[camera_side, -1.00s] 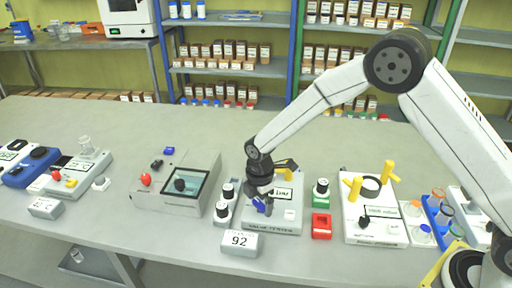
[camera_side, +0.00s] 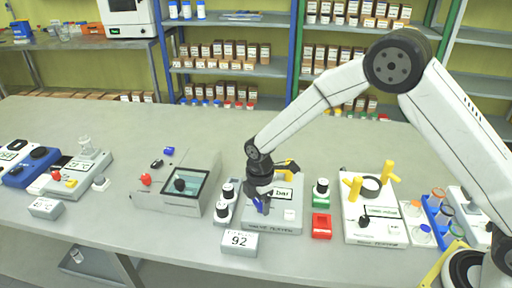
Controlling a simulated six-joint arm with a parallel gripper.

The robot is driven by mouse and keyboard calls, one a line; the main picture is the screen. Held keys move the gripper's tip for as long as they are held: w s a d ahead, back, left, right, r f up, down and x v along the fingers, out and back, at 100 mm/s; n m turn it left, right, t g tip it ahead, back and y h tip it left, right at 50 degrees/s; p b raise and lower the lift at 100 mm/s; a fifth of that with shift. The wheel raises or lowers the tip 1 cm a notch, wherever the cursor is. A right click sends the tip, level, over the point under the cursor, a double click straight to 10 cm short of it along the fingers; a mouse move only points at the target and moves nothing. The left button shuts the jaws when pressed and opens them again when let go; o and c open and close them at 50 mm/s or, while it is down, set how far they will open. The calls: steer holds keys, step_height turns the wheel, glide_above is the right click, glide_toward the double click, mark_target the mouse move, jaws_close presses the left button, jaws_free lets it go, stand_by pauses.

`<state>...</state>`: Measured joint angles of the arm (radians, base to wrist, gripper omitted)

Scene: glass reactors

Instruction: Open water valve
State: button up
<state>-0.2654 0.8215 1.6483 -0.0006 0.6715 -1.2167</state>
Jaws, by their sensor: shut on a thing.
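The grey device (camera_side: 288,221) with a white display reading "bar" stands at the middle of the bench's front. My gripper (camera_side: 261,203) points down over its left front part. It is shut on a small blue piece that looks like the water valve's handle (camera_side: 262,208). The fingers hide much of the handle, so its exact angle cannot be told. The gripper and wrist also cover the left part of the display. A yellow handle (camera_side: 289,166) shows at the device's back, behind the wrist.
Black-capped bottles (camera_side: 224,201) stand close to the left, and a box marked 92 (camera_side: 239,243) in front. A green-based bottle (camera_side: 321,192) and a red box (camera_side: 321,226) are on the right. A device with yellow posts (camera_side: 375,229) stands beyond. The bench behind is clear.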

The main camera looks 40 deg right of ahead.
mark_target(260, 203)
steer(key=m, duration=0.3)
steer(key=shift+m, duration=0.4)
steer(key=m, duration=1.3)
stand_by(0.3)
steer(key=o, duration=1.1)
steer(key=shift+r, duration=0.1)
steer(key=shift+r, duration=3.85)
